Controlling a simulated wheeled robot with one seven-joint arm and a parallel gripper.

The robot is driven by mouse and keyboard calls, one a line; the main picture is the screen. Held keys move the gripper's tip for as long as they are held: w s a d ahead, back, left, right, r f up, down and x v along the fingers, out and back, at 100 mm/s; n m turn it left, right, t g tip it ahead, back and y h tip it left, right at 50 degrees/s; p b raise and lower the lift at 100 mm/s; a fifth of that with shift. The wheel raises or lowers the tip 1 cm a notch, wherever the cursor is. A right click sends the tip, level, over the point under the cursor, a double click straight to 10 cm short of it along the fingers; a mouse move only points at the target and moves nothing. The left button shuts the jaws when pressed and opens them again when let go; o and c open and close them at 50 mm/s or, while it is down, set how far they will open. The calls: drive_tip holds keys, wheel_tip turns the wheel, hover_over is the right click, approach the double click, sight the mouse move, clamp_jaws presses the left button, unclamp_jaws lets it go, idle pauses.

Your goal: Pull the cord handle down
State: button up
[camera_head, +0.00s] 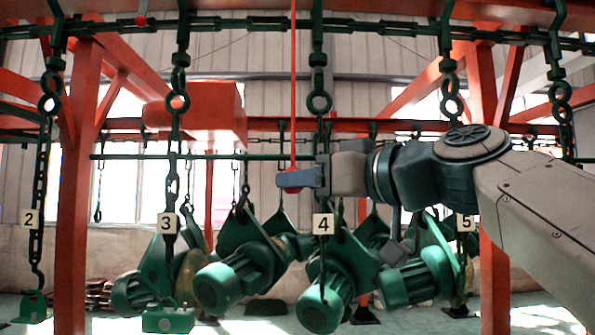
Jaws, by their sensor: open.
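A thin red cord (293,80) hangs straight down from the top of the picture. A small red handle (288,183) is at its lower end. My gripper (309,178) comes in from the right with its bluish fingers pointing left at the handle's height. The jaws are open, and the near finger overlaps the right part of the handle in the picture. The far finger and the handle's right side are hidden, so I cannot tell whether the handle is between the fingers or whether they touch.
Dark green chains with hooks hang around my arm, one just behind the gripper with tag 4 (323,224). Green hoist motors (235,275) hang below. A red post (78,200) stands left. A red box-shaped beam (205,115) is left of the cord.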

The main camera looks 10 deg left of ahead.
drive_tip(key=shift+p+x, duration=0.4)
drive_tip(key=shift+x, duration=1.3)
clamp_jaws()
wheel_tip(320, 180, down, 5)
drive_tip(key=b, duration=0.5)
drive_tip(key=shift+r, duration=0.15)
unclamp_jaws()
drive_tip(key=shift+d, duration=0.15)
